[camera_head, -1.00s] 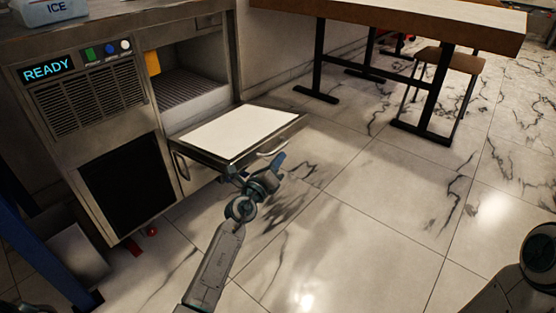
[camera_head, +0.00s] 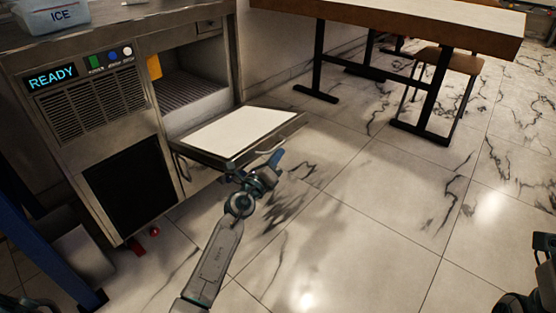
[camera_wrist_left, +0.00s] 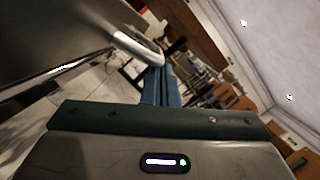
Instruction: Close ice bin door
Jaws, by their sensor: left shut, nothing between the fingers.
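The ice bin door (camera_head: 240,133) hangs open, folded down to about level from the front of the steel ice machine (camera_head: 110,110). A white panel lines its upper face, and a curved handle (camera_head: 270,149) is at its outer edge. My left gripper (camera_head: 277,163) is shut and empty, just beside and below the door's outer edge near the handle. In the left wrist view the shut fingers (camera_wrist_left: 161,87) point up close to the pale handle (camera_wrist_left: 138,47); I cannot tell if they touch. My right gripper is not in view; only part of my right arm shows at the lower right.
The bin opening (camera_head: 190,85) shows a ribbed inside and a yellow piece. A blue tub marked ICE (camera_head: 55,15) sits on the machine. A wooden table (camera_head: 400,22) and stool (camera_head: 450,62) stand at the back right. The marble floor (camera_head: 370,220) between is clear.

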